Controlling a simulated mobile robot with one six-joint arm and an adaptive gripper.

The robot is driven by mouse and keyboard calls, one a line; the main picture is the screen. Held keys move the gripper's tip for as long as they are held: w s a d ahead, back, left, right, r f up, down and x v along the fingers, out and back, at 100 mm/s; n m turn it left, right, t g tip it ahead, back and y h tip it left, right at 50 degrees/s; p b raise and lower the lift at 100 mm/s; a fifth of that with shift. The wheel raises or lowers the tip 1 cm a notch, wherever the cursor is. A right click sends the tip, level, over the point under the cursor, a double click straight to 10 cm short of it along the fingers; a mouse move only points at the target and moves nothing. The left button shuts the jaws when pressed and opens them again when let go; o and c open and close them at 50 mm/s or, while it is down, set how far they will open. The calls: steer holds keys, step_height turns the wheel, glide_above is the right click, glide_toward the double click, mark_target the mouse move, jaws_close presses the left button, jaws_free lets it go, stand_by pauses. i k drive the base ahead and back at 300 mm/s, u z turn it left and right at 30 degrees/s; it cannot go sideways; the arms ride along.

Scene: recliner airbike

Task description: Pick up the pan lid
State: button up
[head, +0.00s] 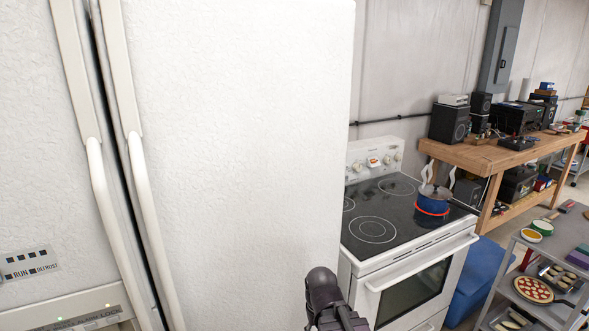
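An orange-red glowing ring shows around the pot's base. The black end of my arm, which seems to include my gripper (340,318), shows at the bottom edge, in front of the fridge and stove. It is well apart from the lid. Its fingertips cannot be made out, and the frame edge cuts it off.
A large white fridge (240,150) fills the left and blocks that side. The white stove (410,270) stands right of it. A grey cart (575,220) with a pizza and other food is at lower right, near a blue bin (478,275). A wooden workbench (480,157) stands behind.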

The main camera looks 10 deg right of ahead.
mark_target(433, 191)
steer(key=z, duration=0.7)
steer(key=i, duration=1.05)
steer(key=z, duration=0.55)
